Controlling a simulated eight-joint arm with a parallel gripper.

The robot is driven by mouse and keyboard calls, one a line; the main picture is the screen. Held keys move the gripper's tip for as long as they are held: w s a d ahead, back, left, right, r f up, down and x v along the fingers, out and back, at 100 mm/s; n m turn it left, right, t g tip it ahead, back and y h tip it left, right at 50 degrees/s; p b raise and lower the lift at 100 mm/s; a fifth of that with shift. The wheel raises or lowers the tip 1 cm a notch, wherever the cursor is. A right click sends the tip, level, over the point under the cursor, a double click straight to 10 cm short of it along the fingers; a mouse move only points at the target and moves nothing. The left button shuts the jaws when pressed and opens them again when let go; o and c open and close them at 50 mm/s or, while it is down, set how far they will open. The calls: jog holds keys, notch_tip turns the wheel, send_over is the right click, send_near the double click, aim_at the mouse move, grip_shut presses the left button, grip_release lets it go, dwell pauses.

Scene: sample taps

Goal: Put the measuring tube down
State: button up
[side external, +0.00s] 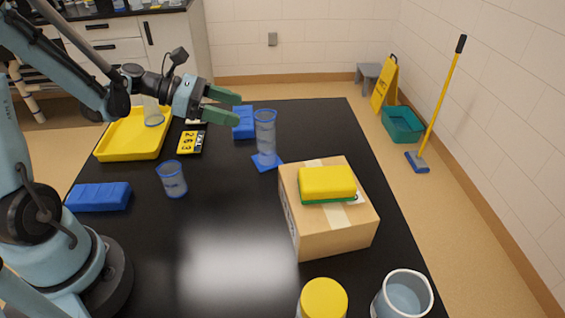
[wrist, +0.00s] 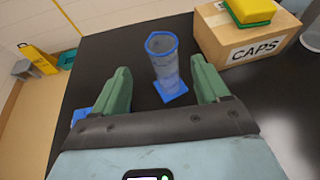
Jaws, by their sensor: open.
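The measuring tube (side external: 265,135) is a tall clear cylinder with a blue rim and a flat blue base. It stands upright on the black table, left of the cardboard box. In the wrist view the tube (wrist: 163,62) stands beyond my fingertips, in line with the gap between them. My gripper (side external: 238,107) has green fingers. It is open and empty, to the left of the tube's upper part and apart from it in the side view. The fingers of my gripper (wrist: 162,78) are spread wide in the wrist view.
A cardboard box (side external: 290,222) marked CAPS carries a yellow and green sponge (side external: 327,183). A blue-rimmed cup (side external: 172,180), a yellow tray (side external: 103,152), blue blocks (side external: 98,197) and a yellow number display (side external: 191,142) stand on the left.

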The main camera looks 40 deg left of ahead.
jog(key=s+d+m+g+y, duration=0.1)
jog(key=s+m+y, duration=0.3)
jog(key=m, duration=0.9)
jog(key=s+d+r+m+g+y, duration=0.1)
jog(key=s+d+m+y, duration=0.2)
jog(key=m, duration=1)
jog(key=s+y, duration=0.2)
jog(key=s, duration=0.1)
jog(key=shift+r+m+y, duration=0.2)
jog(key=shift+m+y, duration=0.1)
jog(key=shift+m, duration=0.1)
